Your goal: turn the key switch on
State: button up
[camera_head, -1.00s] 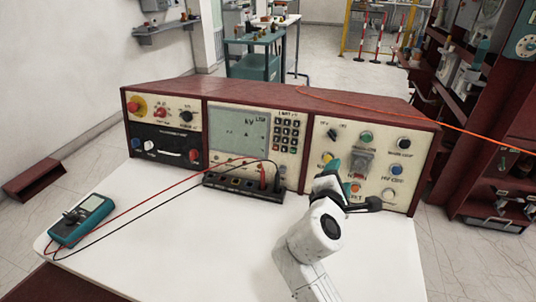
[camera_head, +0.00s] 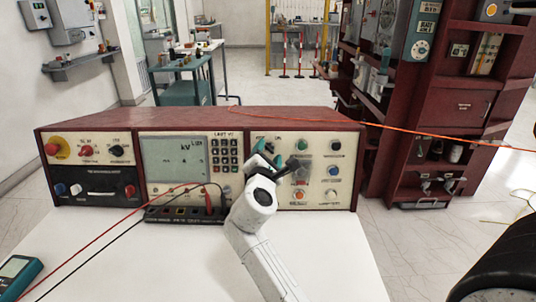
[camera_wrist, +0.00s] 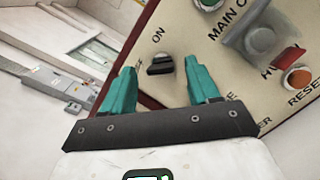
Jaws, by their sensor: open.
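The key switch (camera_wrist: 160,66) is a small dark knob on the cream panel, under the letters "ON" in the wrist view. Its black grip lies roughly crosswise in that picture. My gripper (camera_wrist: 162,72) is open, with one teal finger on each side of the switch in the picture. I see no clear contact; the remaining depth is hard to judge. In the head view my gripper (camera_head: 269,153) is at the upper left of the console's right panel (camera_head: 318,172), and it and my arm hide the switch there.
The red console (camera_head: 95,118) stands on a white table (camera_head: 130,262). Close to the switch are a green button (camera_head: 303,145), a grey-covered control (camera_wrist: 258,38) and an orange button (camera_wrist: 298,76). Test leads run to a black terminal block (camera_head: 170,215); a teal meter (camera_head: 18,275) lies at left.

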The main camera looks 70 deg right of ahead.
jog(key=shift+d, duration=0.25)
jog(key=c, duration=1)
